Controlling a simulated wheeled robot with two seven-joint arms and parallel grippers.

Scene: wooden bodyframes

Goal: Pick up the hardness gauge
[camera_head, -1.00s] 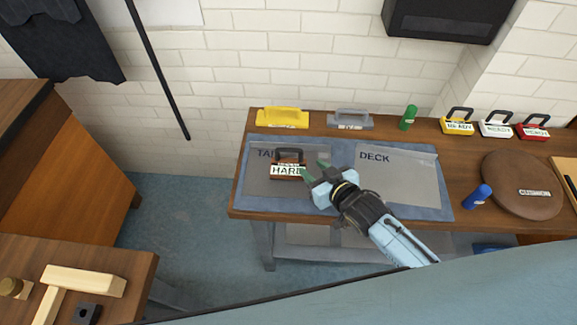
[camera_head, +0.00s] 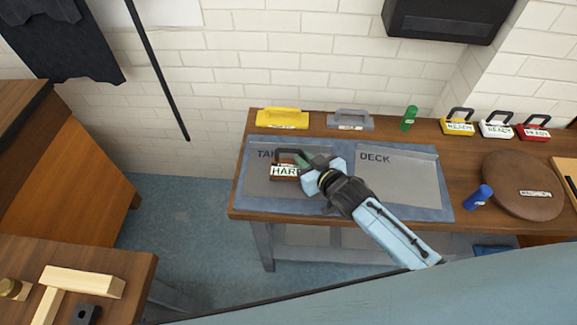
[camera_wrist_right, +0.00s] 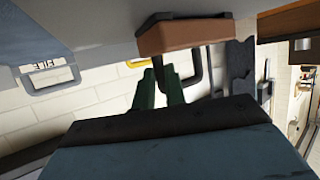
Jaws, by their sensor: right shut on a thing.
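The hardness gauge (camera_head: 284,171) is a small brown block with a dark loop handle and a white label reading "HARD". It stands on the left grey panel of the blue mat, under the letters "TA". In the wrist view its brown block (camera_wrist_right: 186,36) and dark handle show at the top. My right gripper (camera_head: 306,163) reaches in from the right and is shut on the gauge's handle. In the wrist view its green fingers (camera_wrist_right: 158,90) are close together at the handle. The gripper covers the label's right end. My left gripper is out of view.
The blue mat (camera_head: 447,212) also has a panel marked "DECK" (camera_head: 400,178), which is clear. Behind stand a yellow tool (camera_head: 282,118), a grey tool (camera_head: 350,120) and a green cylinder (camera_head: 408,118). To the right are a blue cylinder (camera_head: 478,196) and a round brown board (camera_head: 515,170).

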